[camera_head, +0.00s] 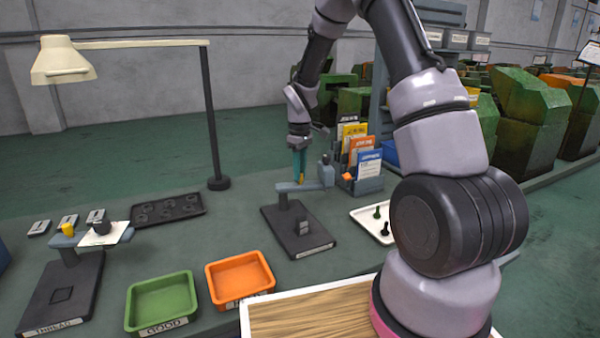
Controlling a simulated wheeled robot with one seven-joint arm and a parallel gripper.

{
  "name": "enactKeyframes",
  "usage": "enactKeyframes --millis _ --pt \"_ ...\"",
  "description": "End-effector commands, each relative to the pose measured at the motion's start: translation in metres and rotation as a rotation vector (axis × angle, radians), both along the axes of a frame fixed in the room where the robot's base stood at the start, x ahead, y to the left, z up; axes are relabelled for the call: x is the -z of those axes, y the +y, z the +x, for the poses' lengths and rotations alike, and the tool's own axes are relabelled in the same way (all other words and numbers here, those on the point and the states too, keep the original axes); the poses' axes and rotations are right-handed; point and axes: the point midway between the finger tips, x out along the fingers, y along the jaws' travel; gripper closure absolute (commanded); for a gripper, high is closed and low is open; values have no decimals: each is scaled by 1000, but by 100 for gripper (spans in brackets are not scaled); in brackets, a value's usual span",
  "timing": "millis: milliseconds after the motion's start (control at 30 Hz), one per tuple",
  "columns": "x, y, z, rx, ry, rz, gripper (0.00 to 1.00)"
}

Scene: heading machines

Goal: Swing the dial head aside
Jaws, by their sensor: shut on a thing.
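A gauge stand with a dark base (283,232) stands mid-bench. Its grey swing arm (291,187) sits on a short post, and the dial head (326,171) is at the arm's right end. My gripper (300,178) points down over the arm, shut on a small yellow knob (302,181) on it. The teal fingers hide most of the knob. A small grey block (303,226) stands on the base, to the right of the post and below the arm.
A second stand marked THREAD (60,295) is at left. Green (162,303) and orange (240,278) trays lie in front. A card rack (362,160) stands close behind the dial head. A white tray with dark parts (372,222) is at right. A lamp post (213,120) rises behind.

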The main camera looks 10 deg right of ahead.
Motion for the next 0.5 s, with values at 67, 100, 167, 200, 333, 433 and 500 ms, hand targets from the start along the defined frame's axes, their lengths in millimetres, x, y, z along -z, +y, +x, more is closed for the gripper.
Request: enactKeyframes --millis 67,100,167,200,333,433,500 --pt "-1 -1 2 -9 -3 0 100" --pt "-1 -1 2 -13 -3 0 100" --pt "-1 -1 2 -16 -3 0 100" --pt "-1 -1 2 -17 -3 0 100" --pt "-1 -1 2 -17 -3 -1 100" --pt "-1 -1 2 -17 -3 -1 100" --pt "-1 -1 2 -16 -3 -1 70"
